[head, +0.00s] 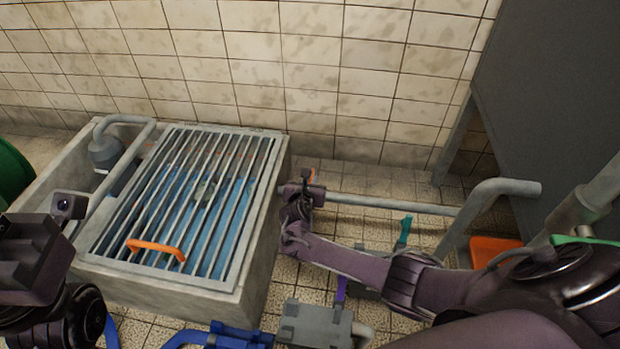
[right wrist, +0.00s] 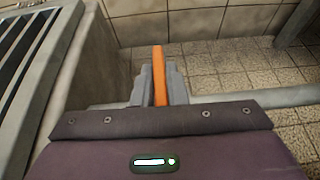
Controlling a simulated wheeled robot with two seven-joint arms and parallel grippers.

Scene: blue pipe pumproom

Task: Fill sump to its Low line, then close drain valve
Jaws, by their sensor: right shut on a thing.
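The sump (head: 262,270) is a grey concrete basin on the left in the head view, covered by a barred grate (head: 232,270) with an orange handle (head: 155,248). Blue water (head: 208,228) shows between the bars. I cannot make out a Low line. A pipe (head: 385,202) leaves the sump's right side. My right gripper (head: 308,182) is there, shut on an orange lever, apparently the drain valve's. In the right wrist view, the orange lever (right wrist: 159,72) stands between the grey fingers. My left gripper (head: 35,250) is at the left edge, its fingers not clear.
A grey pump and pipe (head: 105,150) stand at the sump's back left. Blue and grey fittings (head: 315,325) are at the front, a teal lever (head: 404,230) and an orange part (head: 493,250) to the right. A dark panel (head: 560,90) stands at the right.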

